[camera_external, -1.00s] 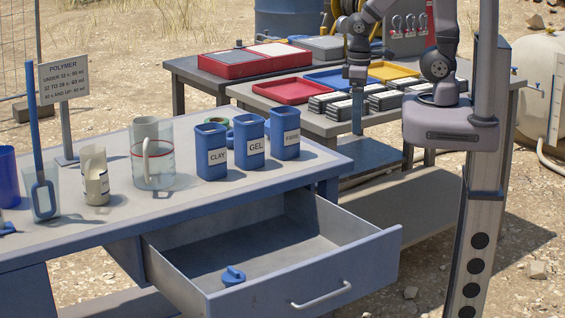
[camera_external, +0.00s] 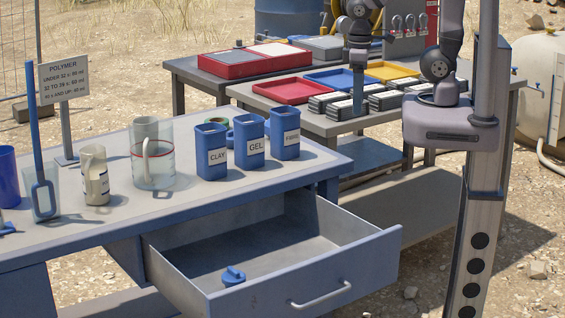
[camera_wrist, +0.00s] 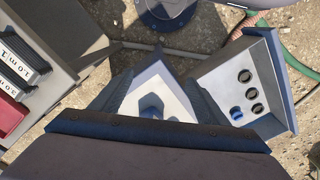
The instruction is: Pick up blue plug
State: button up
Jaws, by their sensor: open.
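A small blue plug (camera_external: 233,276) with a raised grip lies on the floor of the open drawer (camera_external: 352,230), near its front wall. My gripper (camera_external: 358,100) points down over the far table, well above and behind the drawer, and is apart from the plug. In the wrist view, parts of my gripper (camera_wrist: 155,85) fill the lower middle, spread apart with nothing held between them. A blurred blue piece shows on a pale surface there; I cannot tell what it is.
Blue cups (camera_external: 249,140), a glass jar (camera_external: 154,168) and a sign (camera_external: 63,80) stand on the workbench above the drawer. Coloured trays (camera_external: 278,91) cover the far table.

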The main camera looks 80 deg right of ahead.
jog(key=w+d+r+n+t+b, duration=0.15)
jog(key=w+d+t, duration=0.3)
jog(key=w, duration=0.75)
jog(key=w+d+r+n+t, duration=0.1)
jog(key=w+d+r+t, duration=0.3)
jog(key=w, duration=0.7)
jog(key=w+d+r+n+t, duration=0.1)
jog(key=w+d+t, duration=0.35)
jog(key=w, duration=0.75)
jog(key=s+a+f+n+g+y, duration=0.1)
jog(key=f+y, duration=0.2)
jog(key=f, duration=0.3)
jog(key=s+a+f+n+g+y, duration=0.1)
jog(key=f+n+y, duration=0.1)
jog(key=f, duration=0.4)
jog(key=s+a+f+n+g+y, duration=0.1)
jog(key=f+n+g+y, duration=0.1)
jog(key=f+y, duration=0.2)
jog(key=shift+s+a+f+n+b, duration=0.1)
jog(key=shift+s+f+n+b, duration=0.1)
jog(key=shift+f, duration=0.4)
jog(key=shift+s+a+f+n+b, duration=0.1)
jog(key=shift+s+f+b, duration=0.1)
jog(key=shift+f, duration=0.75)
jog(key=shift+r+p+x, duration=0.2)
jog(key=shift+p+x, duration=0.45)
jog(key=shift+x, duration=1.2)
jog(key=shift+r+p+x, duration=0.15)
jog(key=shift+p+x, duration=0.45)
jog(key=shift+x, duration=1.2)
